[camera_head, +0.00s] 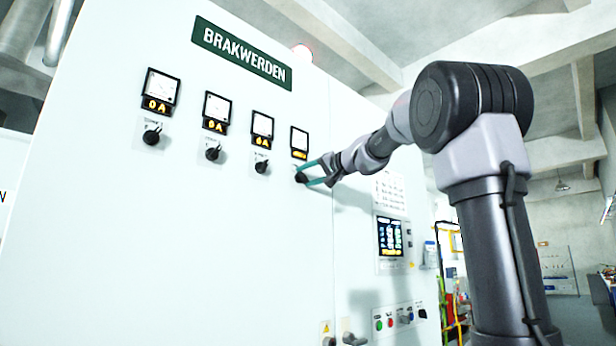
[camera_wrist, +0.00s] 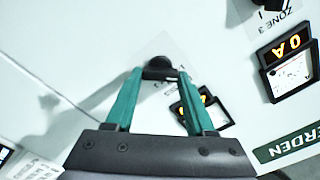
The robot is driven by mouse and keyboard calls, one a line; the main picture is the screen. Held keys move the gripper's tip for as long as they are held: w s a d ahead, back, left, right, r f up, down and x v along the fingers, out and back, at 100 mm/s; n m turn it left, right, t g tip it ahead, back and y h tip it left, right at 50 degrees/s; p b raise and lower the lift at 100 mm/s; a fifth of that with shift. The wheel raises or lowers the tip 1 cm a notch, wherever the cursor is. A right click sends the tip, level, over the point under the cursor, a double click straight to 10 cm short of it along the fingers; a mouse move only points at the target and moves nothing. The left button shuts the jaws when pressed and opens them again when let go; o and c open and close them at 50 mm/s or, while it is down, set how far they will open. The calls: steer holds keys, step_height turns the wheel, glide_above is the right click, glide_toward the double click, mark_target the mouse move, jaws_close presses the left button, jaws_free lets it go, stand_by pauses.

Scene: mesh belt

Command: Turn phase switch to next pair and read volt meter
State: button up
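The pale cabinet front has a row of meters, each with a black rotary knob below it. My gripper (camera_head: 308,174) is at the rightmost knob (camera_head: 301,178), which I take to be the phase switch. In the wrist view this knob (camera_wrist: 160,68) sits between the two teal fingertips (camera_wrist: 160,75), one on each side. I cannot tell whether they press on it. The meter above it, likely the volt meter (camera_head: 299,139), has an orange display too small to read. In the wrist view a finger partly covers that meter (camera_wrist: 207,112). The knob's pointer direction is not clear.
Three other meters to the left, such as the leftmost (camera_head: 161,90), show 0 A. Right of the gripper are a screen (camera_head: 390,236) and, lower, a row of buttons (camera_head: 390,322). A door handle (camera_head: 352,339) sticks out at the bottom.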

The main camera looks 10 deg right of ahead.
jaws_close()
steer(key=m, duration=0.3)
steer(key=shift+f+m, duration=0.1)
steer(key=shift+m, duration=0.3)
steer(key=m, duration=0.4)
steer(key=shift+f+m, duration=0.1)
steer(key=shift+m, duration=0.3)
steer(key=shift+d, duration=0.1)
steer(key=o, duration=1.3)
jaws_free()
